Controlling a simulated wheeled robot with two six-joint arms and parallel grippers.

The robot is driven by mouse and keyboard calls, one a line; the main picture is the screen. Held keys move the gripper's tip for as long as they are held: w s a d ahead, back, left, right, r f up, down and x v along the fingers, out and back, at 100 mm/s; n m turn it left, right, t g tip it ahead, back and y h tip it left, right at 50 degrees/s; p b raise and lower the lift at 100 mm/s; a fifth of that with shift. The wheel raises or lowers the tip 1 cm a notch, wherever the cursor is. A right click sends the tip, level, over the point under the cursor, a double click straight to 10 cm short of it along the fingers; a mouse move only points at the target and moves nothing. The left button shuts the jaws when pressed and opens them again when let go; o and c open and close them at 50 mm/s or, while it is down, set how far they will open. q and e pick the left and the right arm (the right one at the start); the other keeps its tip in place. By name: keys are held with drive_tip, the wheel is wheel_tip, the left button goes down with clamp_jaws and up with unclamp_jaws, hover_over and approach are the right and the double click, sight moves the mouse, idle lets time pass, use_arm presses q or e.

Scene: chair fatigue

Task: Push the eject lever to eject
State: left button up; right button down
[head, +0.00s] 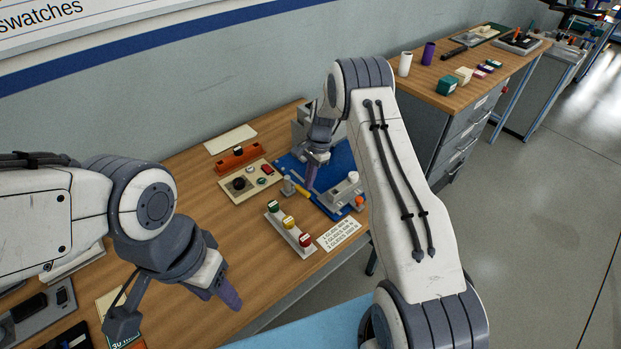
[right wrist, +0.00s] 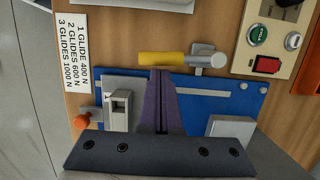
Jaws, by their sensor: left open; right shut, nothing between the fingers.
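The eject lever, as far as I can tell, is the yellow handle (right wrist: 162,58) on a grey metal pivot (right wrist: 205,58) at the edge of the blue fixture plate (right wrist: 190,90). In the head view the yellow handle (head: 302,193) lies beside the plate's near left edge. My right gripper (right wrist: 161,76) is shut and empty, its purple fingertips right at the handle; I cannot tell whether they touch it. It also shows in the head view (head: 310,183), pointing down over the plate. My left gripper (head: 225,296) is open and empty, over the bench's front edge, far from the lever.
A strip with green, yellow and red blocks (head: 289,229) and a glide label card (head: 339,233) lie in front of the plate. A control panel (head: 236,191) with a dial and buttons stands left. An orange knob (right wrist: 81,122) and grey block (right wrist: 120,108) sit on the plate.

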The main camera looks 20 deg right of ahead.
sight(307, 194)
drive_tip(key=a+m, duration=0.1)
drive_tip(key=s+a+m, duration=0.1)
drive_tip(key=m, duration=0.1)
drive_tip(key=shift+s+t+p, duration=0.25)
drive_tip(key=shift+t+p, duration=0.05)
drive_tip(key=a+m, duration=0.2)
drive_tip(key=m, duration=0.1)
drive_tip(key=shift+s+t+p, duration=0.3)
drive_tip(key=shift+a, duration=0.45)
drive_tip(key=shift+s+d+r, duration=0.15)
drive_tip(key=shift+d, duration=0.25)
drive_tip(key=d, duration=0.2)
drive_tip(key=d+p, duration=0.1)
drive_tip(key=shift+s+r, duration=0.35)
drive_tip(key=shift+s, duration=0.05)
drive_tip(key=b+v, duration=0.2)
drive_tip(key=v, duration=0.7)
drive_tip(key=shift+s+r, duration=0.2)
drive_tip(key=shift+r, duration=0.2)
drive_tip(key=shift+d, duration=0.1)
